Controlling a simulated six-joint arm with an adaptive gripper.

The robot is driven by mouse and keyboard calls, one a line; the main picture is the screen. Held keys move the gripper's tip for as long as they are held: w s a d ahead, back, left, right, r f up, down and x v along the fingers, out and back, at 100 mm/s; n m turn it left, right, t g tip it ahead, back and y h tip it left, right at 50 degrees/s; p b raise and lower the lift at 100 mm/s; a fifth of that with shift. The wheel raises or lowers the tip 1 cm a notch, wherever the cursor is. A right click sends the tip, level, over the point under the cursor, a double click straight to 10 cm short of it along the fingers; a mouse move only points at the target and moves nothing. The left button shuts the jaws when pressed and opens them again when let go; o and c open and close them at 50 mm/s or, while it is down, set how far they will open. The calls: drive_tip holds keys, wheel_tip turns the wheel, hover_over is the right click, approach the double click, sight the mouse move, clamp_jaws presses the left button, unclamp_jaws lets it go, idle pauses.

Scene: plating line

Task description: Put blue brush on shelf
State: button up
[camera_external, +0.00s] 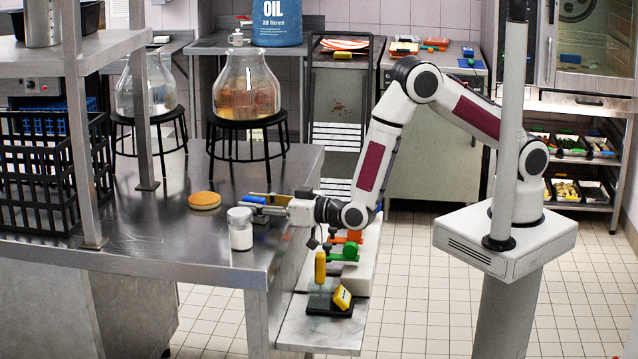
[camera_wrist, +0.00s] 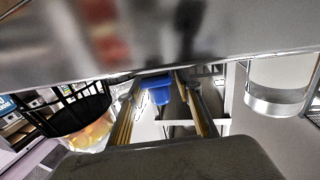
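The blue brush (camera_external: 270,209) is at the right end of the steel table, at my gripper's fingers. In the wrist view the blue brush (camera_wrist: 155,88) shows between the two fingertips, which stand apart on either side of it. My gripper (camera_external: 268,202) reaches in low from the right over the tabletop, and in the wrist view my gripper (camera_wrist: 156,84) points at the brush. I cannot tell whether the fingers touch it. The steel shelf (camera_external: 105,45) stands on posts over the table's left side. A lower marble ledge (camera_external: 300,332) is at the table's right front.
A black crate (camera_external: 45,190) stands at left. Yellow tools (camera_external: 320,268) are on the ledge. The table's front middle is clear.

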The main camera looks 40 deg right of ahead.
drive_tip(key=shift+f+v, duration=0.15)
drive_tip(key=shift+v, duration=1.8)
drive_tip(key=shift+f+v, duration=0.2)
drive_tip(key=shift+v, duration=1.7)
drive_tip(key=o, duration=0.8)
drive_tip(key=shift+r, duration=0.1)
